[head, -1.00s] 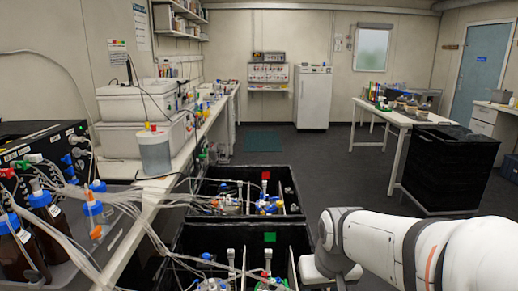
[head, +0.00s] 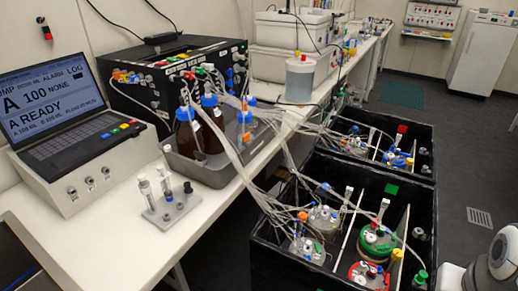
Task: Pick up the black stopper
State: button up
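A small black stopper (head: 188,187) appears to sit upright at the right back of a small light-grey rack (head: 172,207) on the white bench. The rack also holds clear tubes with whitish tops (head: 146,190) at its left and back, and a small grey piece lies near its middle. Only a white and grey part of my arm shows at the lower right edge, far from the rack. My gripper is not in view, so its state is hidden.
A laptop-like console (head: 75,125) stands left of the rack. A grey tray (head: 205,168) with brown bottles and tubing stands close behind it. Black open boxes (head: 262,262) with vessels stand right of the bench. The bench front (head: 105,240) is clear.

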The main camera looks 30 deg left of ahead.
aim_at(189, 190)
jog(key=k, duration=0.4)
jog(key=u, duration=2.65)
jog(key=k, duration=1)
jog(key=z, duration=0.65)
jog(key=i, duration=1)
jog(key=u, duration=0.15)
